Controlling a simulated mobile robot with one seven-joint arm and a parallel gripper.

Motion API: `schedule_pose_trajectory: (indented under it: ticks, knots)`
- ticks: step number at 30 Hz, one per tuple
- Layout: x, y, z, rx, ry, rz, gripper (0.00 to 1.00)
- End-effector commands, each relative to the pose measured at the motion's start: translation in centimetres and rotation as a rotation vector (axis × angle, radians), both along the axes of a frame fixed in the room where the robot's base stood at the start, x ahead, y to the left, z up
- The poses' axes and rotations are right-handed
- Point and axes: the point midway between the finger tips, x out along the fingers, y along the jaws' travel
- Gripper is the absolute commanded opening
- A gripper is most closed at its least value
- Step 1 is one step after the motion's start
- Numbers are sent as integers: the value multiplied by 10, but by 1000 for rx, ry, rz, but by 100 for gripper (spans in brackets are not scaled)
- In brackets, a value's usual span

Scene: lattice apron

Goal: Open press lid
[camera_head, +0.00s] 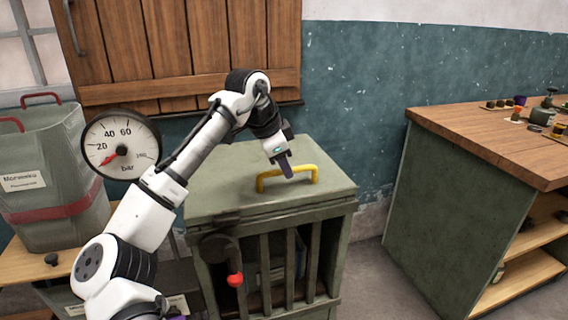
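The press is a green-grey box with a barred front. Its flat lid (225,185) lies shut on top. A yellow handle (306,170) stands on the lid, a low bar on two legs. My gripper (286,171) points down at the handle's bar, near its middle. The fingers overlap the bar in this view. I cannot tell whether they touch it or whether they are open or shut. A lever with a red knob (235,280) hangs at the press's front left.
A pressure gauge (121,146) shows left of my arm. A green bin (55,170) stands at the left on a wooden surface. A wooden-topped workbench (480,140) with small items stands at the right. Floor shows between press and bench.

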Motion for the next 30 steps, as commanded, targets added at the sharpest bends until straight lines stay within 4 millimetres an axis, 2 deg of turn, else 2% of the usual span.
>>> schedule_pose_trajectory:
  ticks: [3,11,14,20,30]
  knots:
    - [2,-2,-6,0,0,0,36]
    - [2,-2,-7,0,-1,0,36]
    - [2,-3,-7,0,-1,0,27]
    - [2,-2,-7,0,-1,0,1]
    - [2,-3,-6,1,-1,-1,0]
